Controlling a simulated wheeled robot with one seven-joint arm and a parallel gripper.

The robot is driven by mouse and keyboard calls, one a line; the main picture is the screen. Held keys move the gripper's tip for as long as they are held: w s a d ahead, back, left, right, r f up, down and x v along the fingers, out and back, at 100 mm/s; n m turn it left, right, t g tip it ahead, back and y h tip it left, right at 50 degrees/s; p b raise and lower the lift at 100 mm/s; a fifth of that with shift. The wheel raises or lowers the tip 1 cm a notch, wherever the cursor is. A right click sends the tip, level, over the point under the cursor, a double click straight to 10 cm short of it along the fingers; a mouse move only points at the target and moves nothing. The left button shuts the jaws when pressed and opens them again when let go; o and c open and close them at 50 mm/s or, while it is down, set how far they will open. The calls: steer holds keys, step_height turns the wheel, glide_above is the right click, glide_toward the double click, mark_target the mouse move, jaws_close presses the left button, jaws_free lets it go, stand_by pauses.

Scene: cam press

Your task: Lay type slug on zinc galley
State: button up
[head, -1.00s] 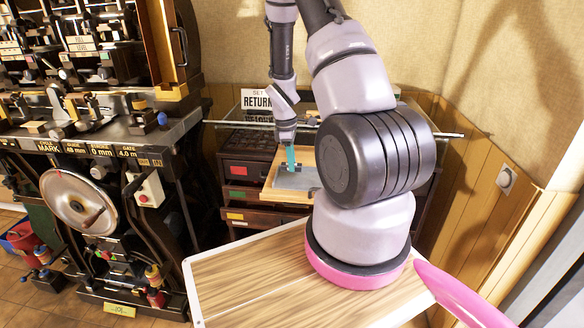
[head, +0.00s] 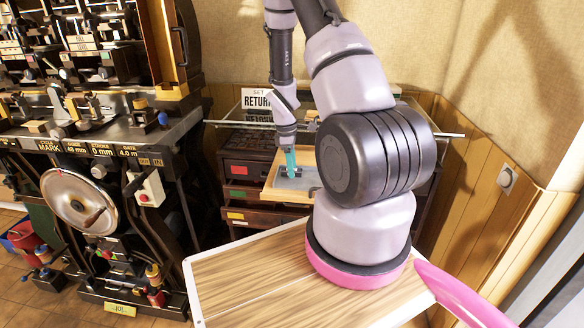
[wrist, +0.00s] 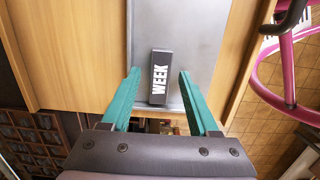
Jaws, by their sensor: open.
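The type slug (wrist: 161,78), a dark block with raised white letters reading WEEK, lies on the grey zinc galley (wrist: 190,28) in the wrist view. My gripper (wrist: 158,72) has its two teal fingers spread, one on each side of the slug, with a gap to both sides. In the head view my gripper (head: 290,168) points down over the galley, which sits in a wooden tray (head: 284,195). The slug is too small to make out for sure in the head view.
A large press with a handwheel (head: 78,198) fills the left. A wood-topped surface (head: 245,275) is in front.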

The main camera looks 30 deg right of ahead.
steer(key=s+a+r+m+t, duration=0.1)
steer(key=s+a+r+m, duration=0.1)
steer(key=r, duration=0.8)
steer(key=s+a+r+m+t+y, duration=0.1)
steer(key=a+r+m, duration=0.2)
steer(key=r, duration=0.7)
steer(key=s+a+r+m+t, duration=0.2)
steer(key=r, duration=0.9)
steer(key=s+a+r+m+t+y, duration=0.1)
steer(key=s+a+r+m+t, duration=0.1)
steer(key=s+r, duration=0.4)
steer(key=s+a+r+m+t+y, duration=0.1)
steer(key=s+a+r+m+t, duration=0.1)
steer(key=s+a+r+m, duration=0.2)
steer(key=s+r+m, duration=0.2)
steer(key=s, duration=0.2)
steer(key=shift+s+a, duration=0.25)
steer(key=shift+s, duration=0.1)
